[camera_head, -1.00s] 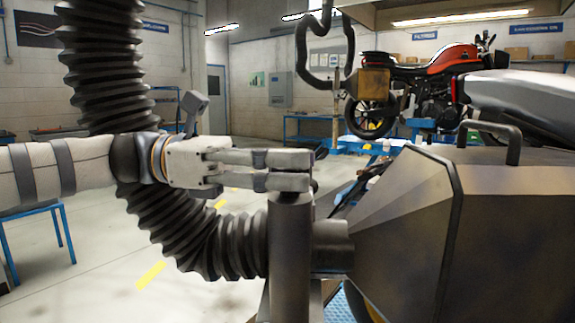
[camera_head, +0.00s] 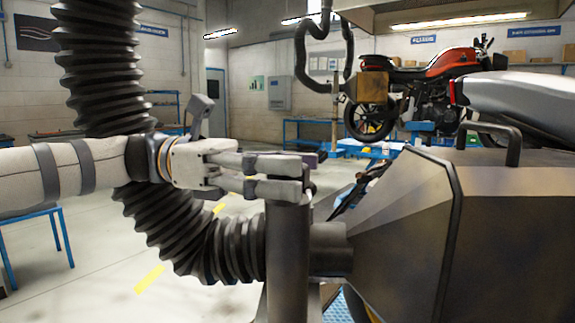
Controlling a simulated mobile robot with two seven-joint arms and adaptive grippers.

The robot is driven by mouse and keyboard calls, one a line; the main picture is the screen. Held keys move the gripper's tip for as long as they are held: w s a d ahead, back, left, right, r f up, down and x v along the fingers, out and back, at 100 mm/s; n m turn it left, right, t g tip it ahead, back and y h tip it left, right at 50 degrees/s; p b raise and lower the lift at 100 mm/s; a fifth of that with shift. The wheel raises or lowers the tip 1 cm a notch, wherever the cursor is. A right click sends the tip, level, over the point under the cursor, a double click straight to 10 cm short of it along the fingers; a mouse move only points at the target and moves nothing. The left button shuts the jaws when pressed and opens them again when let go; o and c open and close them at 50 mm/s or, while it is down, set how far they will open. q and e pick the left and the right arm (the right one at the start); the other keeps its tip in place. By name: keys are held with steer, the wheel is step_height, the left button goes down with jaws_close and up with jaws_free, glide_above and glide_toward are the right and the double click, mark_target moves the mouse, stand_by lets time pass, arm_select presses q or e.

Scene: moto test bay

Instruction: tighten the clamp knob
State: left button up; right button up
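My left gripper (camera_head: 302,172) reaches in from the left, with its fingers pointing right, just above the top of an upright dark grey post (camera_head: 288,260). The two fingers lie close together, one above and behind the other. A small dark piece (camera_head: 314,156) shows at the upper fingertip; I cannot tell whether it is part of the finger or of a knob. No clamp knob can be clearly made out; the fingers may hide it. I cannot tell whether the fingers grip anything. My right gripper is not in view.
A black ribbed hose (camera_head: 185,235) passes behind my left arm and runs to a short pipe (camera_head: 330,249) on a large faceted dark metal housing (camera_head: 400,215) with a handle (camera_head: 512,145). A red motorcycle (camera_head: 430,75) stands behind. Pale floor is open at lower left.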

arm_select(q)
steer(key=shift+a+r, duration=0.1)
steer(key=v, duration=1.2)
